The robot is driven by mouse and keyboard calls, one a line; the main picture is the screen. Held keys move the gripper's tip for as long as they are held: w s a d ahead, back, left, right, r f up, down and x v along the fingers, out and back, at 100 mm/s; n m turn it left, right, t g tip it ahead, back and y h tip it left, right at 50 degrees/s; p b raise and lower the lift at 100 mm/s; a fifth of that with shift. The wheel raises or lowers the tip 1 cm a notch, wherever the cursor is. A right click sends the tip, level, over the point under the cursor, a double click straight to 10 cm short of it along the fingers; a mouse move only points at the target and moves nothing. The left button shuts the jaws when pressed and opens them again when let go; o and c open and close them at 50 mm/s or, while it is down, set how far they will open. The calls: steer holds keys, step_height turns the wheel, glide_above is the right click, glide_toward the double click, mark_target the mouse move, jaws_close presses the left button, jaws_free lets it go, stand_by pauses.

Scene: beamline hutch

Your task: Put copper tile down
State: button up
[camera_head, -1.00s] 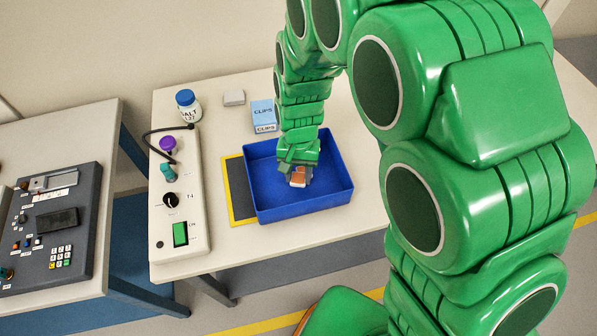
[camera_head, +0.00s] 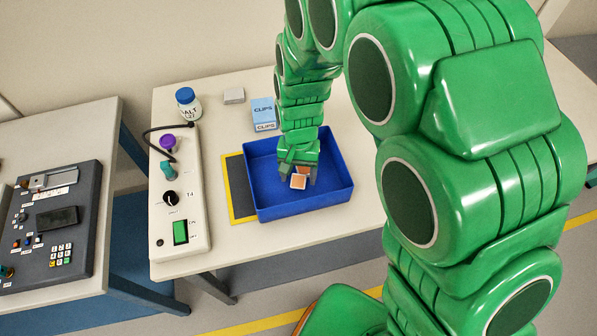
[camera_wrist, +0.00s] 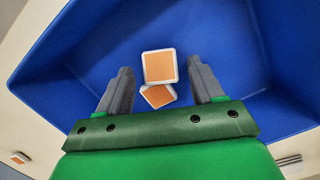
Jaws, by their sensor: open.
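A copper tile with a white rim (camera_head: 299,182) lies in the blue tray (camera_head: 318,203), just below my gripper (camera_head: 298,177). In the wrist view the copper tile (camera_wrist: 160,67) shows face up, a little beyond the fingertips. A second copper-faced tile (camera_wrist: 157,97) sits between the fingers, turned at an angle and partly covered by the first tile's edge. My gripper is open, with a gap between each finger and the tiles. It is down inside the tray (camera_wrist: 70,50). How the two tiles rest on each other is hard to tell.
The blue tray stands partly on a dark mat with a yellow border (camera_head: 238,190). A white control box (camera_head: 180,215) with knobs and a green switch is at left. A clips box (camera_head: 263,114), a salt jar (camera_head: 188,105) and a grey block (camera_head: 234,95) stand behind.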

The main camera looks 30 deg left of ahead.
step_height(320, 180, up, 13)
steer(key=w+a, duration=0.1)
steer(key=shift+w, duration=0.35)
steer(key=shift+f, duration=0.1)
steer(key=d+r+m, duration=0.1)
steer(key=d+r, duration=0.3)
steer(key=d, duration=0.8)
steer(key=d+r+m, duration=0.1)
steer(key=d+r, duration=0.4)
steer(key=d, duration=0.7)
steer(key=s+d+r+m, duration=0.2)
steer(key=s+d, duration=1.2)
steer(key=d, duration=0.1)
steer(key=shift+y, duration=0.4)
